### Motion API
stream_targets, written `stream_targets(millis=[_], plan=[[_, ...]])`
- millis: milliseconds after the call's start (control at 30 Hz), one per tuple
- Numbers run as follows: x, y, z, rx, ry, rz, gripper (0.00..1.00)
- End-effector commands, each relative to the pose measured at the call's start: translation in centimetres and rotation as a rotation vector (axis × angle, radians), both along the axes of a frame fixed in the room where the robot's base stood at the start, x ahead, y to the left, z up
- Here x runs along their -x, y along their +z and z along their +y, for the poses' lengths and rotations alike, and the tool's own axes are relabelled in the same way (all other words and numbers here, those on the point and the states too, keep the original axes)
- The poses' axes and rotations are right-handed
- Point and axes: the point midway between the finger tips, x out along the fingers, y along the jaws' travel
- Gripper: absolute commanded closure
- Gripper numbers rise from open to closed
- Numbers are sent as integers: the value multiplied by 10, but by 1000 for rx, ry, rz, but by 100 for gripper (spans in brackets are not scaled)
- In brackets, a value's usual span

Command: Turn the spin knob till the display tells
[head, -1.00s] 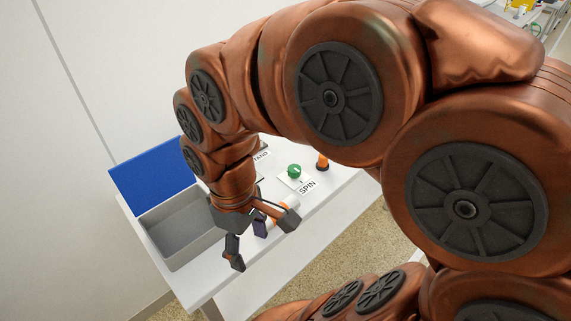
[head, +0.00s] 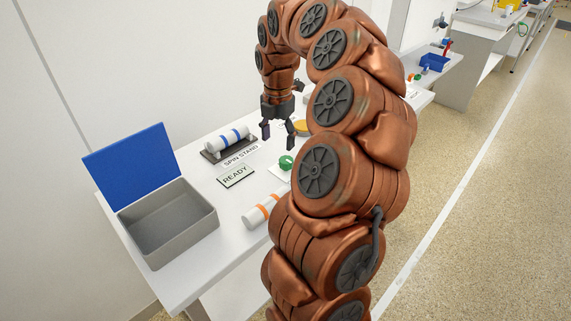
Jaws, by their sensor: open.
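The green spin knob (head: 286,162) sits on a white plate on the table, partly hidden behind my arm. Its SPIN label is not visible. The small display (head: 236,177) lies left of the knob and reads READY. The spin stand (head: 214,154) behind it holds a white tube with blue bands (head: 228,138). My gripper (head: 278,143) points down with its fingers apart and empty. It appears above the knob in the picture and apart from it; its exact height is hard to tell.
A grey bin (head: 170,225) with an open blue lid (head: 130,168) stands at the table's left end. A white tube with orange bands (head: 262,211) lies near the front edge.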

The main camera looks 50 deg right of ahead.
Motion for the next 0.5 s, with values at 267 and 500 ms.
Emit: stream_targets(millis=[267, 500], plan=[[4, -14, -26, 7, 56, 8, 33], [5, -35, -24, 3, 57, 11, 33]])
